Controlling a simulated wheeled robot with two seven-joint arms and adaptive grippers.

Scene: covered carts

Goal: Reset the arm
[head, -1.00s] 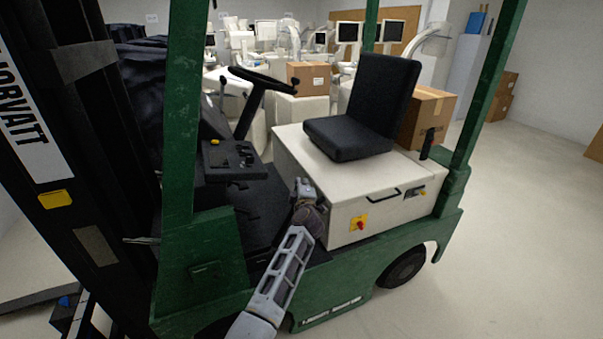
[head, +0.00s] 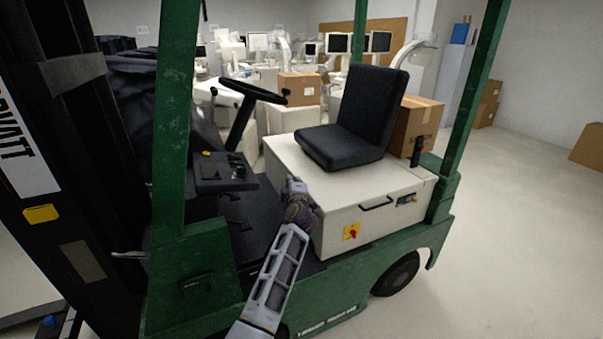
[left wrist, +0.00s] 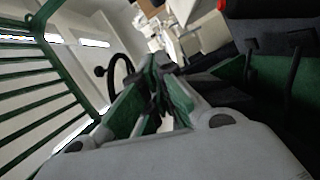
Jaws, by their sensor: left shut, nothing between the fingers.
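My left arm (head: 270,285) reaches up from the bottom middle of the head view toward a green forklift (head: 330,305). My left gripper (head: 292,184) is at the near left edge of the forklift's white seat box (head: 330,215), beside the open footwell. It looks small there and I cannot tell whether it touches the box. In the left wrist view the fingers (left wrist: 158,75) are shut with nothing seen held. My right gripper is in neither view.
The seat (head: 362,120), steering wheel (head: 253,92) and a green post (head: 175,130) stand around the gripper. A red switch (head: 352,232) is on the box front. Cardboard boxes (head: 416,125) and white equipment stand behind. The floor at right (head: 510,240) is clear.

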